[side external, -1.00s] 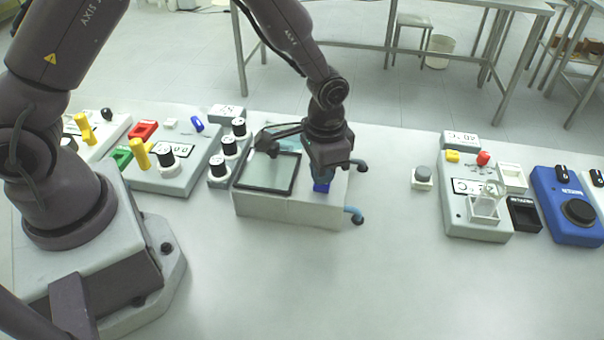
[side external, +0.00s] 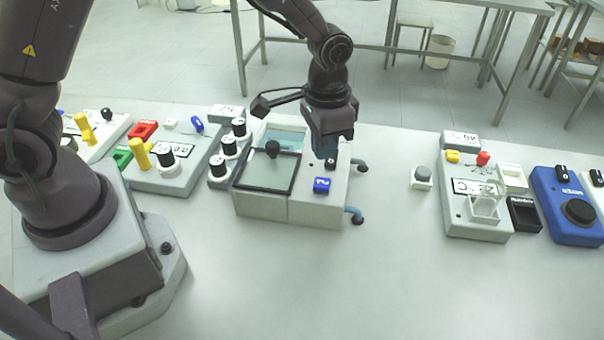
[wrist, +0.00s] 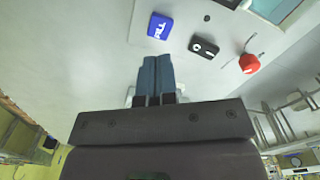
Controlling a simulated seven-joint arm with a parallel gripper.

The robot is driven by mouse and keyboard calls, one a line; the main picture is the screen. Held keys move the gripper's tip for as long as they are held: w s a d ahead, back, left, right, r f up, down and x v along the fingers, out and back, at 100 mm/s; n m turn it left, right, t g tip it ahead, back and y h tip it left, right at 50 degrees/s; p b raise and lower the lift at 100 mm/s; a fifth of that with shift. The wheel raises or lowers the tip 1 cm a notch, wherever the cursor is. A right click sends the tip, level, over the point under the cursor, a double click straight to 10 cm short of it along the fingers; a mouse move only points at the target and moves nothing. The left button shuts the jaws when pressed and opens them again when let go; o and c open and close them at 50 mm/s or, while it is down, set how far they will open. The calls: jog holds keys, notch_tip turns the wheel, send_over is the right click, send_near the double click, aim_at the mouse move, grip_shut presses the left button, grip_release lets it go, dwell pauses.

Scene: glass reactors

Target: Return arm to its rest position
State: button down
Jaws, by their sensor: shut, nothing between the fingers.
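My gripper (side external: 335,150) is above the right part of a white box-shaped device (side external: 262,207) in the side view. In the wrist view its two blue-grey fingers (wrist: 156,75) are together, with nothing between them. A blue rectangular button (side external: 321,185) with a white mark is on the device top, in front of and below the gripper. It also shows in the wrist view (wrist: 160,26). A black switch (side external: 331,164) is close to the fingers; it also shows in the wrist view (wrist: 204,46). A red knob (wrist: 249,63) is right of it in the wrist view.
Other panels with knobs stand left and right, including a blue unit (side external: 570,205). The front table is clear.

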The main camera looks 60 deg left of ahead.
dwell(0.3)
jog(key=s+a+r+n+t, duration=0.1)
jog(key=s+a+r, duration=0.3)
jog(key=s+r, duration=0.5)
jog(key=s+a+r+n+t, duration=0.2)
jog(key=s+a+r+t, duration=0.2)
jog(key=s+r, duration=0.5)
jog(key=shift+s+r+t, duration=0.3)
jog(key=shift+s+r, duration=0.1)
jog(key=shift+r, duration=0.55)
jog(key=shift+f, duration=0.1)
